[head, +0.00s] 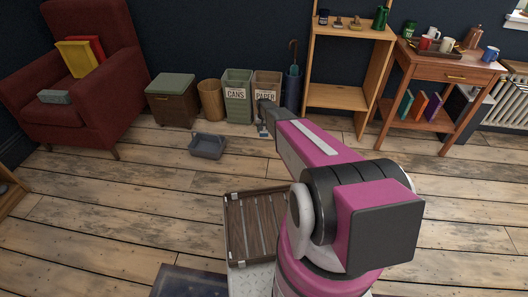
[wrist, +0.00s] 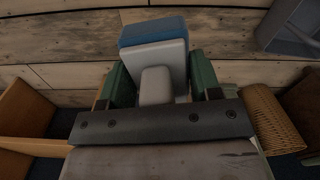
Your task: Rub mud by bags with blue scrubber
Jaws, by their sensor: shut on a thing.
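My gripper (wrist: 162,82) is shut on the blue scrubber (wrist: 152,32), holding its pale grey handle between two green fingers. The blue pad points away from the gripper, over the floorboards; whether it touches them I cannot tell. In the head view my gripper (head: 264,122) is low in front of the bin marked PAPER (head: 266,86), and the scrubber shows only as a small pale and blue patch. I cannot make out any mud or anything clearly a bag in either view.
A green CANS bin (head: 237,97), wicker basket (head: 211,101) and lidded brown box (head: 172,102) line the wall. A grey caddy (head: 208,146) sits on the floor to the left. A bookcase (head: 336,97) stands right.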

